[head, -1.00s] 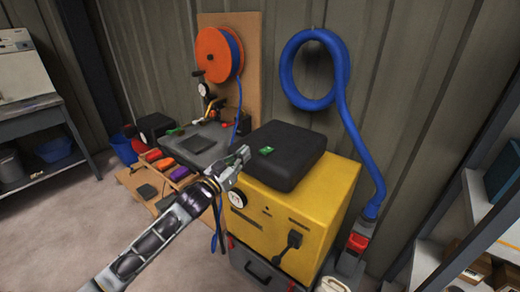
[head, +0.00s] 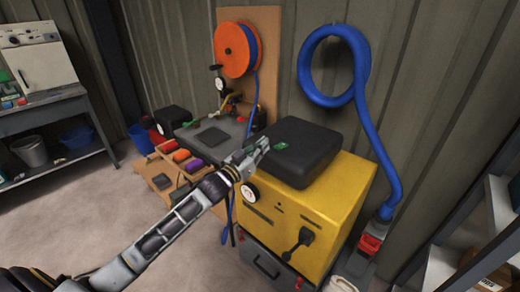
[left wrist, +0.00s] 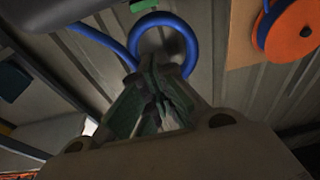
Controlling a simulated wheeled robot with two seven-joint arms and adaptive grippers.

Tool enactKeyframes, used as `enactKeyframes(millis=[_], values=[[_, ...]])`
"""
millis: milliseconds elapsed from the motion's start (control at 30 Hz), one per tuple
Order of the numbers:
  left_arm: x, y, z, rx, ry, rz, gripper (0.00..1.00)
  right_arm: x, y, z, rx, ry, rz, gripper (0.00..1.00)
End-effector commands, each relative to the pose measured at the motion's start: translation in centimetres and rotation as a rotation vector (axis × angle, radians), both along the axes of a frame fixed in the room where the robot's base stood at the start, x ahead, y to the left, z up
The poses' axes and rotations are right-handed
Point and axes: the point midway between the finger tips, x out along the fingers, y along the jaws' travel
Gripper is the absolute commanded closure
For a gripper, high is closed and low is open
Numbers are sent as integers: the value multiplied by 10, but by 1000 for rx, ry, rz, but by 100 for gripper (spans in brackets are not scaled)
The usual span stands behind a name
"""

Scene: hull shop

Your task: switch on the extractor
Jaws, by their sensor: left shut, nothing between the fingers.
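A yellow cabinet (head: 345,200) stands at the centre right in the head view, with a round gauge and a black lever (head: 299,240) on its front. It may be the extractor; no label is readable. A black box (head: 305,156) lies on top, with a small green switch-like part (head: 281,147) at its left. The green part also shows at the top edge of the left wrist view (left wrist: 143,5). My left gripper (head: 264,143) is shut and empty, its tips just left of the green part. I cannot tell whether they touch it. My right gripper is not in view.
A coiled blue hose (head: 309,68) hangs on the wall and runs down to a red-topped fitting (head: 370,243). An orange reel (head: 236,48) is on a board behind a cluttered bench. Shelving (head: 500,200) stands at the right. Floor is clear at the left.

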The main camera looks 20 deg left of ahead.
Motion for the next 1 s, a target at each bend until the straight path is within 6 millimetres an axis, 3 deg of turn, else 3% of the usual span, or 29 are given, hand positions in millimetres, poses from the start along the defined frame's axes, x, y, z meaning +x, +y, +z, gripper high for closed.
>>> enactKeyframes(millis=[1000], values=[[62, -22, 13, -1, -1, 0, 100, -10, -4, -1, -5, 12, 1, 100]])
